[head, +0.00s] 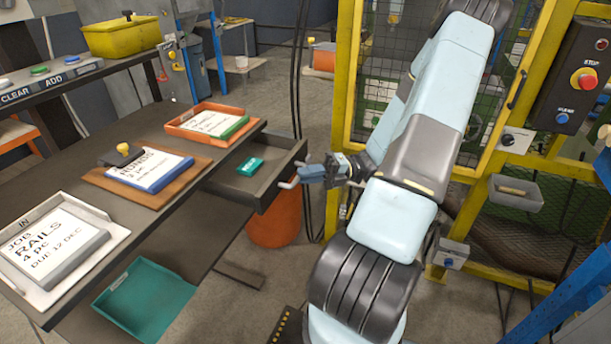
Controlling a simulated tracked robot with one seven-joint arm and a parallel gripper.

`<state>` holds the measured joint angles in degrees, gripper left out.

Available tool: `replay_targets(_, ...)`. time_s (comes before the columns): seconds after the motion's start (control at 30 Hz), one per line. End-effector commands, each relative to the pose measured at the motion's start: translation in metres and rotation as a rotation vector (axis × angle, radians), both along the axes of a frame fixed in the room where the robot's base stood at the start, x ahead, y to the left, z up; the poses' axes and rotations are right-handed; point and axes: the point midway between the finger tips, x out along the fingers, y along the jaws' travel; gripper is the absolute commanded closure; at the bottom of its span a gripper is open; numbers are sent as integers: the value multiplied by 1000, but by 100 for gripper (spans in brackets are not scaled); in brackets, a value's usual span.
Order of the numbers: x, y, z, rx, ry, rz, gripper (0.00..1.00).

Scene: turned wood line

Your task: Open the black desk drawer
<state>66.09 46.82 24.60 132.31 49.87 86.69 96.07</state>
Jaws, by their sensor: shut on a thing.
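The black desk drawer (232,181) sits under the right end of the dark desk (185,213). It stands pulled out, and its inside shows with a small green box (250,166) in it. A light bar handle (289,183) is on the drawer's front. My gripper (303,175) is at that handle, shut on it, with the arm reaching in from the right. The fingertips are small here and partly cover the handle.
On the desk are a white tray (118,232), a brown board (105,183) with a blue pad, and an orange tray (184,133). An orange bin (275,226) stands on the floor below the drawer. A yellow-framed cage (345,75) stands behind my arm.

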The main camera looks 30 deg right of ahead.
Motion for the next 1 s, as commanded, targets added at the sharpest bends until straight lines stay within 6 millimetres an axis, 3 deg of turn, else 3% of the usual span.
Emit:
replay_targets(0.3,0,1,-1,-2,1,3,60)
replay_targets(0.63,0,-4,-1,-1,0,2,60)
replay_targets(0.77,-3,-19,-4,-2,-1,2,60)
replay_targets(1.0,-9,-65,-11,-4,1,0,60)
